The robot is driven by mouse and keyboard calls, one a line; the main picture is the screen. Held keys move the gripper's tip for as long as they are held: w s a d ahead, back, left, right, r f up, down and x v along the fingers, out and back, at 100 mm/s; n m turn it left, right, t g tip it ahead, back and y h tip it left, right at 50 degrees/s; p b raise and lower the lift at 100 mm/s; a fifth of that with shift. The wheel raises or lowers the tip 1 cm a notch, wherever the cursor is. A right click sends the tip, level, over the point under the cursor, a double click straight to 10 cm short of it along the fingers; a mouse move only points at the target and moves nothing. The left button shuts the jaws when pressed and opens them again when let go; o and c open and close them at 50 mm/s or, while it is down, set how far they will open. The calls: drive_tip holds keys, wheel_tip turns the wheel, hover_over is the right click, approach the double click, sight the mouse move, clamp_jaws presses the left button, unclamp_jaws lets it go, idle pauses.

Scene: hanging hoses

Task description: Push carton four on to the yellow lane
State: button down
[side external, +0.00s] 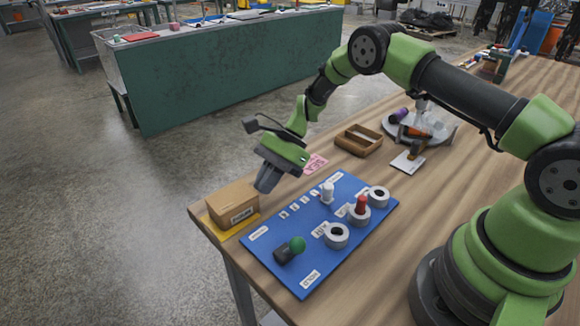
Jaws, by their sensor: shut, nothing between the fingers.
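A brown cardboard carton (228,200) with a small printed label sits at the table's near left corner. The label is too small to read surely. The yellow lane (242,228) shows as a strip under and around the carton's lower edges, and the carton stands over it, covering most of it. My gripper (263,188) is shut and empty, pointing down just to the right of the carton. I cannot tell whether the fingers touch it.
A blue board (262,250) lies to the right with grey rings, a white peg, a red peg (361,204) and a green-ended dark part (290,250). Behind are a pink card (315,164), a wooden tray (359,140) and a round grey stand. The table edge is close beside the carton.

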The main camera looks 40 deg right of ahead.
drive_tip(key=shift+a, duration=0.8)
drive_tip(key=d, duration=0.5)
drive_tip(key=shift+w+r, duration=0.1)
drive_tip(key=shift+r, duration=0.25)
drive_tip(key=v, duration=0.9)
drive_tip(key=s+a+r+n+t+h, duration=0.1)
drive_tip(key=s+a+r+n+h, duration=0.2)
drive_tip(key=r, duration=0.5)
drive_tip(key=s+a+r+n+t+h, duration=0.1)
drive_tip(key=s+r+n, duration=0.25)
drive_tip(key=r, duration=0.55)
drive_tip(key=s+a+r+n+t+h, duration=0.1)
drive_tip(key=s+r+n+t, duration=0.1)
drive_tip(key=s, duration=0.7)
drive_tip(key=s+a+r+n+t+h, duration=0.1)
drive_tip(key=s+n+t+h, duration=0.1)
drive_tip(key=s+n, duration=0.3)
drive_tip(key=s+t, duration=0.1)
drive_tip(key=s, duration=0.3)
drive_tip(key=shift+s+r, duration=0.25)
drive_tip(key=shift+r, duration=0.15)
